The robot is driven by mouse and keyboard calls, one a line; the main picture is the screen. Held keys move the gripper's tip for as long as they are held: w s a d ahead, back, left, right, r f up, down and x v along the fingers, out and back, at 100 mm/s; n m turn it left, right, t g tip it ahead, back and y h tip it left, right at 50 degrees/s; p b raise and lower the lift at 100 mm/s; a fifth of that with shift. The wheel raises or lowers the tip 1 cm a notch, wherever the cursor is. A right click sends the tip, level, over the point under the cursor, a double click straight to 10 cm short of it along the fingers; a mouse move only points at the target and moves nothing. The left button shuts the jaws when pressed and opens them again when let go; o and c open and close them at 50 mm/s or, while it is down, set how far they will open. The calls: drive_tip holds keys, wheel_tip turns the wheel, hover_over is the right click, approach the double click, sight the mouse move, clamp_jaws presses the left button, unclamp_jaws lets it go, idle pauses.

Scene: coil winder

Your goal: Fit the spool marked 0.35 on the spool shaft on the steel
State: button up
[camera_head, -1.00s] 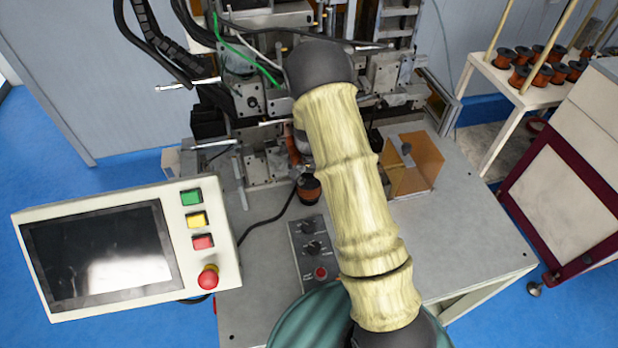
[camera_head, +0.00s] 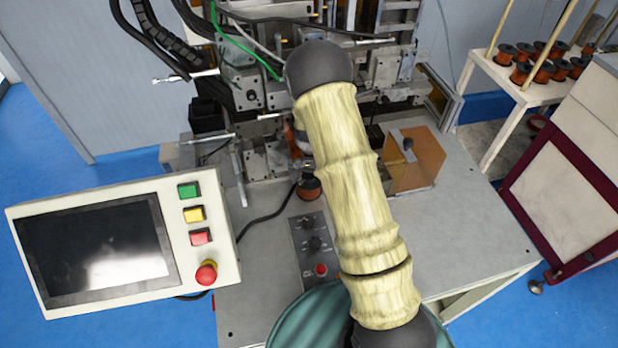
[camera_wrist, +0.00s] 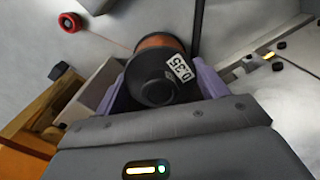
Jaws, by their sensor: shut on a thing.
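In the wrist view, a dark spool with copper-coloured winding (camera_wrist: 160,68) carries a white label reading 0.35. My gripper (camera_wrist: 162,77) is shut on it, with a purple finger on either side. In the head view my own arm hides my gripper and I cannot make out the held spool. The steel winder (camera_head: 265,160) stands behind my arm with several metal rods. I cannot tell which rod is the spool shaft. A black rod (camera_wrist: 197,35) rises just beyond the spool in the wrist view.
A dark and copper spool (camera_head: 310,187) shows beside my arm. An orange-sided holder (camera_head: 425,158) stands right of my arm, a knob box (camera_head: 312,250) in front. The touch panel (camera_head: 100,245) is at left, a spool rack (camera_head: 505,85) at right. The table's front right is clear.

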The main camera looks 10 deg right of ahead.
drive_tip(key=shift+f, duration=0.4)
drive_tip(key=o, duration=1.5)
drive_tip(key=shift+s, duration=0.1)
drive_tip(key=shift+b, duration=0.3)
wheel_tip(320, 180, up, 18)
drive_tip(key=b, duration=0.4)
drive_tip(key=shift+a+f, duration=0.15)
drive_tip(key=shift+f, duration=0.1)
